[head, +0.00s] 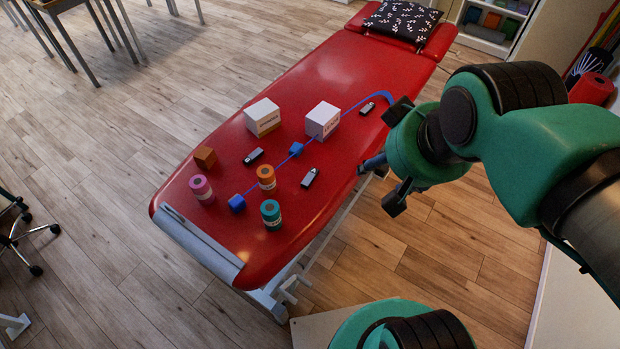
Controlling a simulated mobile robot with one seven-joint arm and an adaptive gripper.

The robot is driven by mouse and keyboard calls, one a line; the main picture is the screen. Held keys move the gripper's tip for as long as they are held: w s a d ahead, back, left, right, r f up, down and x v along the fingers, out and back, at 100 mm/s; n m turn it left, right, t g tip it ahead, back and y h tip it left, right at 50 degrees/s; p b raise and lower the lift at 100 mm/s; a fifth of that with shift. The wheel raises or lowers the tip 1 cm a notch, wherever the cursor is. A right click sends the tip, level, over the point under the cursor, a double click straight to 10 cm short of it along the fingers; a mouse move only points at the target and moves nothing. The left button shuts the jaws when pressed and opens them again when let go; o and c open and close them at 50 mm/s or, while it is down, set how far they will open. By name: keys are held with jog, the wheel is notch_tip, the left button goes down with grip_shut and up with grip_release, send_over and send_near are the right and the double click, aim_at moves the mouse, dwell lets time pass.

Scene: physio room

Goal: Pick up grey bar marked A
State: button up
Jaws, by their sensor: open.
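Three small dark grey bars with lighter ends lie on the red treatment table (345,75): one left of centre (253,156), one nearer the right edge (309,177), and one farther back by the blue cord (367,108). Any letter on them is too small to read, so I cannot tell which is A. My gripper (385,160) is open and empty at the table's right edge. It is to the right of all three bars, apart from them.
Two white boxes (263,117) (323,120) stand mid-table. A blue cord with blue blocks (237,203) runs along it. Pink (201,188), orange (266,178) and teal (271,214) cylinders and a brown cube (205,157) stand in front. A patterned pillow (402,20) lies at the far end.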

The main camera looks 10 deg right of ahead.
jog(key=w+a+f+m+g+p, duration=0.15)
jog(key=w+f, duration=0.25)
jog(key=w, duration=0.7)
jog(key=w+a+f+m+g+p, duration=0.1)
jog(key=w+f+m+p, duration=0.2)
jog(key=w, duration=0.7)
jog(key=w+a+f+m+g, duration=0.1)
jog(key=w+f, duration=0.3)
jog(key=f, duration=0.4)
jog(key=w+a+f+m+g+p, duration=0.1)
jog(key=w+f, duration=0.3)
jog(key=f, duration=0.4)
jog(key=w+a+f+m+g, duration=0.1)
jog(key=w+a+f, duration=0.1)
jog(key=w+f, duration=0.3)
notch_tip(320, 180, down, 4)
jog(key=shift+a+r, duration=0.2)
jog(key=shift+a, duration=0.05)
jog(key=shift+s+f+m, duration=0.1)
jog(key=shift+m, duration=0.15)
jog(key=b, duration=0.2)
send_over(312, 176)
jog(key=shift+f, duration=4.15)
